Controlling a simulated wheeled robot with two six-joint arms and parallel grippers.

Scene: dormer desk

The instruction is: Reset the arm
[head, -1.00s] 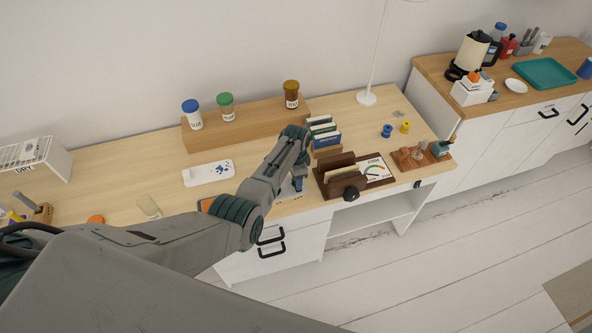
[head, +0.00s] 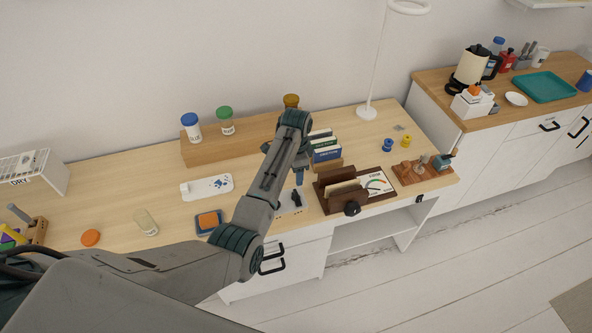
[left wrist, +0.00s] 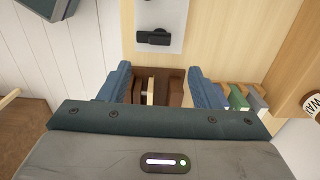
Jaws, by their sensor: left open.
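My left arm comes in from the left in the head view and bends up over the desk. My left gripper (head: 300,176) points down above the desk, mostly hidden behind the forearm. In the left wrist view my left gripper (left wrist: 158,84) shows two blue fingers spread apart with nothing held between them. Beyond the fingers is the brown wooden organizer (left wrist: 174,79), which also stands on the desk in the head view (head: 349,199). My right gripper is in no view.
The desk (head: 110,190) holds a shelf (head: 245,152) with three jars, a row of books (head: 325,147), a white paw-print tray (head: 207,187), an orange sponge (head: 208,220) and a glass (head: 146,223). A switch plate (left wrist: 162,15) lies near the gripper. A lamp (head: 367,112) stands behind.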

